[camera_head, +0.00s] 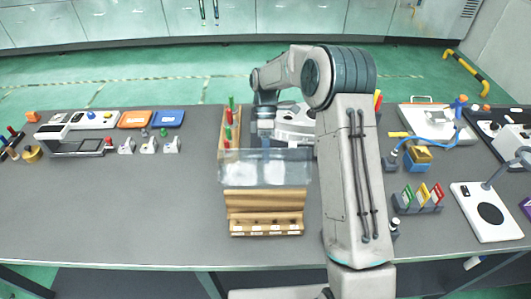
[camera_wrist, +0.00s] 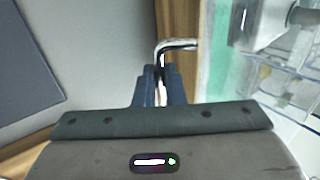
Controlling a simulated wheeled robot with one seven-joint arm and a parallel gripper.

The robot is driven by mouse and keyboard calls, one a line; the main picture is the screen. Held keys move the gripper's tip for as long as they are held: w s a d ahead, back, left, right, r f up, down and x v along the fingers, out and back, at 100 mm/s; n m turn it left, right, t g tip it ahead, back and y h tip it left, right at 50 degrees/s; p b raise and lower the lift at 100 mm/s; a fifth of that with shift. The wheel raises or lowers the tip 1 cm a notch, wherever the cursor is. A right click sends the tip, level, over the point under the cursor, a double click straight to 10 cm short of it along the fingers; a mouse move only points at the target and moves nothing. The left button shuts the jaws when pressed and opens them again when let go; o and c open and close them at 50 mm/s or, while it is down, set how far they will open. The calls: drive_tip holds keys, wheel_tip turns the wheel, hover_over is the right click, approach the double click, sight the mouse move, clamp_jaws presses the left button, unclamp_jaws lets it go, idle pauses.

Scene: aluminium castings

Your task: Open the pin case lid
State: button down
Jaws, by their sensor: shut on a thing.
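The pin case (camera_head: 265,205) is a wooden box in the middle of the table, with small labelled holes along its front. Its clear lid (camera_head: 285,170) shows as a pale see-through panel above the wooden front. The lid looks raised and slightly wider than the box; its exact angle is hard to tell. My gripper (camera_head: 265,141) is at the lid's far edge, partly hidden by my arm. In the wrist view, my gripper (camera_wrist: 159,82) is shut on a bent metal handle (camera_wrist: 178,44) beside a wooden strip (camera_wrist: 181,22).
A wooden rack with red and green pins (camera_head: 229,125) stands behind the case at left. A colored card holder (camera_head: 418,200) and a white panel (camera_head: 487,212) lie at right. Orange and blue trays (camera_head: 168,118) sit at back left. The table left of the case is clear.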

drive_tip(key=shift+d+f, duration=0.15)
drive_tip(key=shift+f, duration=0.2)
drive_tip(key=c, duration=1.5)
unclamp_jaws()
drive_tip(key=shift+w+f, duration=0.15)
drive_tip(key=shift+w, duration=0.25)
drive_tip(key=shift+s+r, duration=0.2)
drive_tip(key=b+v, duration=0.1)
drive_tip(key=v, duration=1.2)
drive_tip(key=shift+w+r, duration=0.2)
drive_tip(key=shift+r, duration=0.1)
